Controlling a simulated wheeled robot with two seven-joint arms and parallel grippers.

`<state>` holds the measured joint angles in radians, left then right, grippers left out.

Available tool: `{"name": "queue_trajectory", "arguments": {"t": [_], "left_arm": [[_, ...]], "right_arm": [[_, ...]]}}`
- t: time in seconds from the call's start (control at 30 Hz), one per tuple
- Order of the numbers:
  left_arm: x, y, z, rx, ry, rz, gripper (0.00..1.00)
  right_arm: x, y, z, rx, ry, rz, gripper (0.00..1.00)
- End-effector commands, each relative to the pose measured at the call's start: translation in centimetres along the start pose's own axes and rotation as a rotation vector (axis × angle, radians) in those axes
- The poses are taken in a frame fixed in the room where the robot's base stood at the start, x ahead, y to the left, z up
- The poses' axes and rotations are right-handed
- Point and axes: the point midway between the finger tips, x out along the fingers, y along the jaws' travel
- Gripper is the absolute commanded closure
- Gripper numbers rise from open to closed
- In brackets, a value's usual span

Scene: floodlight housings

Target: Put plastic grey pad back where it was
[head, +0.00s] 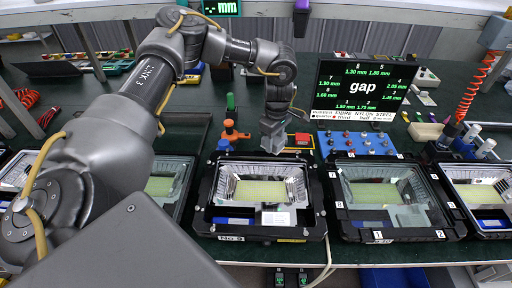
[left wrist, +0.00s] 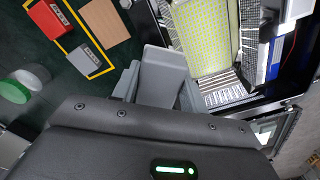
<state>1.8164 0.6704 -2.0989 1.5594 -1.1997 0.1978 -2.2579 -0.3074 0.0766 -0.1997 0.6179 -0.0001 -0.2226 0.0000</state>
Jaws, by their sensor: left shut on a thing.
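My left gripper (head: 272,138) hangs down just behind the middle floodlight housing (head: 260,190) in the head view. In the left wrist view the left gripper (left wrist: 160,80) is shut on a grey block-like piece, which looks like the grey pad (left wrist: 162,72). Its lower part is hidden by the fingers and wrist. A yellow-outlined area (left wrist: 77,42) on the green table lies to the left of the held pad in that view, with a red block (left wrist: 47,30) and small labels. In the head view the red block (head: 302,138) is right of the gripper. My right gripper is not in view.
A tan square pad (left wrist: 103,20) lies beside the yellow outline. An orange-based piece (head: 231,132) stands left of the gripper. More housings (head: 388,198) stand to either side. A tray of small parts (head: 356,143) and a "gap" screen (head: 363,87) are at the right.

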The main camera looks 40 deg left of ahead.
Motion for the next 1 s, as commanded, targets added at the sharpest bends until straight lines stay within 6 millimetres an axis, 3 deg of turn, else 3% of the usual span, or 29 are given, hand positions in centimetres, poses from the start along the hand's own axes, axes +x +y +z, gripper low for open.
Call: {"name": "queue_trajectory", "arguments": {"t": [0.03, 0.2, 0.33, 0.57, 0.83, 1.0], "left_arm": [[1.5, 1.2, -2.1, -0.136, 0.001, 0.003, 0.82], [3.1, 3.3, -8.0, -0.477, -0.004, 0.005, 0.82], [3.5, 3.9, -10.2, -0.602, -0.007, 0.003, 0.82], [3.6, 4.3, -10.6, -0.645, -0.003, 0.001, 0.82], [8.0, 4.2, -10.3, -0.643, 0.001, -0.003, 0.82], [9.6, 4.2, -10.6, -0.643, -0.004, 0.001, 0.82]], "right_arm": [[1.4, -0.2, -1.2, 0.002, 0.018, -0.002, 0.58], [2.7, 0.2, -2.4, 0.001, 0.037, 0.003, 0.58], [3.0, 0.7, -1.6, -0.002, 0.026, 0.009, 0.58], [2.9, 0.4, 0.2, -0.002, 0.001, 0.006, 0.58], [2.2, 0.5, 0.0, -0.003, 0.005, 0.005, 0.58], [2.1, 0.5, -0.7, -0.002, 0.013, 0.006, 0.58]]}}
